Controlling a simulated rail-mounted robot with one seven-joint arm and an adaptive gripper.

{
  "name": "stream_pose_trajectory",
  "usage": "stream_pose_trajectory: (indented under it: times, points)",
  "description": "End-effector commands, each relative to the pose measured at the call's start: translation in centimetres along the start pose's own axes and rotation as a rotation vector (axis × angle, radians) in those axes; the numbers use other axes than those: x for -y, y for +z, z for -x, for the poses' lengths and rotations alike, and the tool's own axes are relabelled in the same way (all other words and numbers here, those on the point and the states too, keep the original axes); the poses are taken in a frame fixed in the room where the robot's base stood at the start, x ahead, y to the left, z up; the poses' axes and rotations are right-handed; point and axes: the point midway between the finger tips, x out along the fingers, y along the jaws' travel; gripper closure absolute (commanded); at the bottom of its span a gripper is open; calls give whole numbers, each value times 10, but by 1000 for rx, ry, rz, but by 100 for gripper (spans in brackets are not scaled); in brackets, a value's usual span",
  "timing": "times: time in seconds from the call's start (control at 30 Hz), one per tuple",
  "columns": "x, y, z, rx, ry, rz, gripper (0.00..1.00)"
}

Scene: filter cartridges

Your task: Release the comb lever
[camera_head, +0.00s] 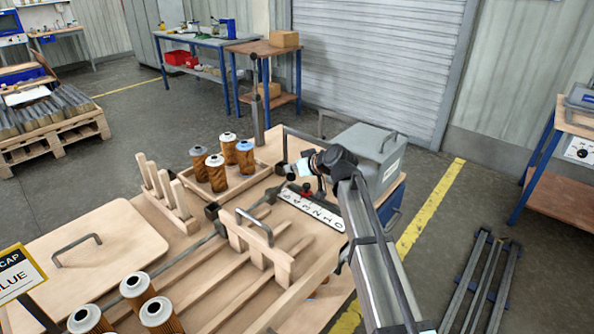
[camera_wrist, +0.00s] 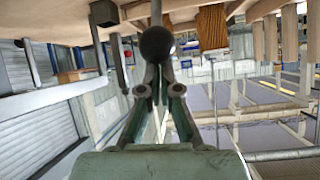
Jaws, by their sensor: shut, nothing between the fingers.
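The wooden comb (camera_head: 257,240) with a metal bar handle stands across the slatted lanes in the head view. A dark round knob (camera_wrist: 157,43) fills the space at my fingertips in the wrist view; it looks like a lever's end, but I cannot tell whether the fingers touch it. My gripper (camera_head: 299,168) is at the far side of the bench, above the number strip (camera_head: 312,207) and beside a red part (camera_head: 306,192). In the wrist view my gripper (camera_wrist: 158,75) has its fingers drawn together, with nothing gripped. The arm and gripper partly hide the lever area.
Several filter cartridges (camera_head: 216,172) stand in a wooden tray left of my gripper. A grey case (camera_head: 365,150) with a handle sits close behind my wrist. More cartridges (camera_head: 158,314) stand at the front left.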

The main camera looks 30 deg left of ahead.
Motion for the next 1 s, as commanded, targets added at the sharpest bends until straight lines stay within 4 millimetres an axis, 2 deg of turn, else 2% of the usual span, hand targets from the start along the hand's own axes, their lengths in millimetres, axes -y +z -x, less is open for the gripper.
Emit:
stream_pose_trajectory:
  times: [0.03, 0.2, 0.7, 0.87, 1.0]
  points:
    - [0, 6, 1, 7, -2, 1, 100]
    - [1, 11, 3, 12, -3, 2, 100]
    - [0, 16, 4, 17, 0, 1, 100]
    - [-2, 5, 3, 14, 2, 0, 100]
    - [-2, -19, 0, 2, 4, -2, 100]
